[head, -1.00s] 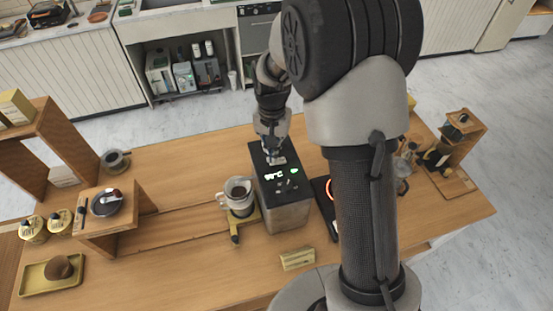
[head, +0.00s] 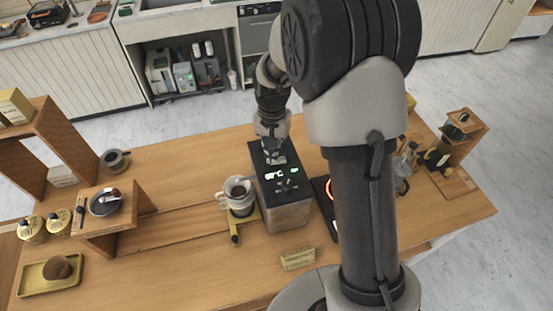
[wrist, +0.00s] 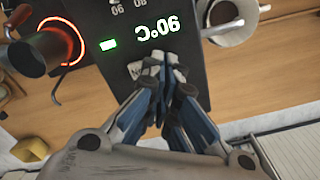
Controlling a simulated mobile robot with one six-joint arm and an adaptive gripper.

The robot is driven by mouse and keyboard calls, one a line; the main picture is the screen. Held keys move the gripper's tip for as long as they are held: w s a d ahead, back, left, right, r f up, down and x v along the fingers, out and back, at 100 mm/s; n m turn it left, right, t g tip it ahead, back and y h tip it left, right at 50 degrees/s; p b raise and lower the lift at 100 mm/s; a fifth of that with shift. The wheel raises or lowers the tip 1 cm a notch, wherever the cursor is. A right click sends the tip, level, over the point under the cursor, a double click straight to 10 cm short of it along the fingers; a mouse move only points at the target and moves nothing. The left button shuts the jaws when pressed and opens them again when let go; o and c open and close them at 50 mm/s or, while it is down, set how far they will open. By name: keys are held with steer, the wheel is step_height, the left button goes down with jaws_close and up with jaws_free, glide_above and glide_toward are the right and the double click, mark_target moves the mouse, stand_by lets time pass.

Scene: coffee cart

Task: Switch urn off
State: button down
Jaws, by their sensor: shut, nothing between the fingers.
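The urn (head: 288,215) is a box with a black top and metal sides, standing upright on the wooden counter. Its top carries a lit green readout (wrist: 158,29), reading 90°C upside down in the wrist view, and a lit green light (wrist: 108,44). My gripper (head: 276,157) is shut and empty over the far end of the urn's top. In the wrist view my closed fingertips (wrist: 163,75) are at a pale switch or button (wrist: 178,73) with partly hidden lettering. I cannot tell whether they touch it. The switch's position is unclear.
A cup with a dripper (head: 238,191) stands just left of the urn. A black hot plate with a glowing red ring (head: 328,186) is close on the right, partly behind my arm. A small sign (head: 297,259) stands in front. The counter beyond the urn is mostly clear.

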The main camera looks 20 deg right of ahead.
steer(key=shift+f+b, duration=0.5)
steer(key=shift+f, duration=0.3)
steer(key=shift+r, duration=0.1)
steer(key=shift+r+p, duration=2.55)
steer(key=shift+r, duration=0.9)
